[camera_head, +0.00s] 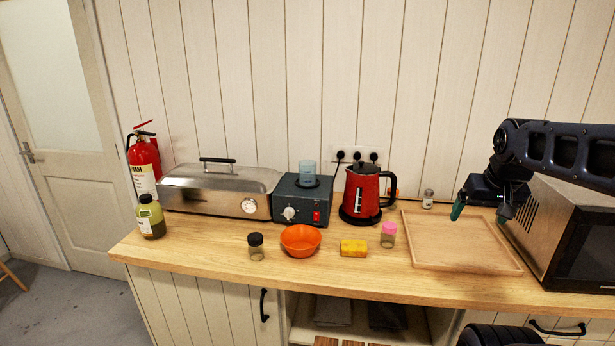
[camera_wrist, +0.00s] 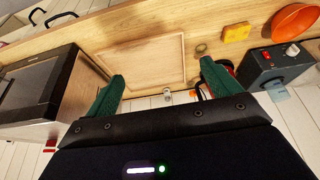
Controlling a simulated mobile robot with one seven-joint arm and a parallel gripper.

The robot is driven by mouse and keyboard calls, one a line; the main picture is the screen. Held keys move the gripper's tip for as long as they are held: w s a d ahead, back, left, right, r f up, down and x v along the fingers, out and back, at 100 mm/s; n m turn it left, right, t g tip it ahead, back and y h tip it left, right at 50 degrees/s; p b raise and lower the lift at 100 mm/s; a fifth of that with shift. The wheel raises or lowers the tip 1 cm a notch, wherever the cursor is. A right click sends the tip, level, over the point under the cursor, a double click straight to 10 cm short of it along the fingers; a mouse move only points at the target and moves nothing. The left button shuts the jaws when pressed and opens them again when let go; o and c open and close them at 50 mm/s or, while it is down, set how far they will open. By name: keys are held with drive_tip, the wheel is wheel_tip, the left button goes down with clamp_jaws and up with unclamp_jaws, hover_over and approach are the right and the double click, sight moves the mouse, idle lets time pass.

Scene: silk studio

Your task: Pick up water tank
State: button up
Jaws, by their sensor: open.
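A translucent blue cylinder (camera_head: 307,173), which looks like the water tank, stands upright on a dark grey box appliance (camera_head: 285,205) at the back of the counter. In the wrist view the blue cylinder (camera_wrist: 279,92) shows at the right edge, beside the dark appliance (camera_wrist: 268,64). My gripper (camera_head: 480,208) is open and empty above the wooden tray (camera_head: 460,262), well to the right of the cylinder. Its green fingers (camera_wrist: 162,78) are spread apart in the wrist view, with nothing between them in their grip.
A red kettle (camera_head: 361,194) stands between my gripper and the appliance. A steel roaster (camera_head: 220,188) is left of the appliance; a microwave (camera_head: 570,235) is at the right. An orange bowl (camera_head: 300,240), yellow sponge (camera_head: 353,248) and pink-lidded jar (camera_head: 388,238) lie in front. The tray is bare.

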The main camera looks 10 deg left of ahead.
drive_tip(key=w+a+r+n+g, duration=0.1)
drive_tip(key=w+a+r+n, duration=0.25)
drive_tip(key=w+a, duration=0.45)
drive_tip(key=w+a+r+n+g, duration=0.1)
drive_tip(key=w+a+r+n, duration=0.25)
drive_tip(key=w, duration=0.75)
drive_tip(key=w+a+r+n, duration=0.2)
drive_tip(key=w+a+r, duration=0.3)
drive_tip(key=w, duration=0.5)
drive_tip(key=n+g, duration=0.3)
drive_tip(key=n, duration=0.6)
approach(307, 172)
drive_tip(key=w+f, duration=0.1)
drive_tip(key=w, duration=0.3)
drive_tip(key=f, duration=0.5)
drive_tip(key=shift+a+f, duration=0.25)
drive_tip(key=shift+a, duration=0.05)
drive_tip(key=shift+s+d+f, duration=0.1)
drive_tip(key=shift+s+f, duration=0.1)
drive_tip(key=shift+f, duration=1.05)
drive_tip(key=shift+s+f, duration=0.2)
drive_tip(key=shift+f, duration=1.1)
drive_tip(key=shift+c, duration=0.4)
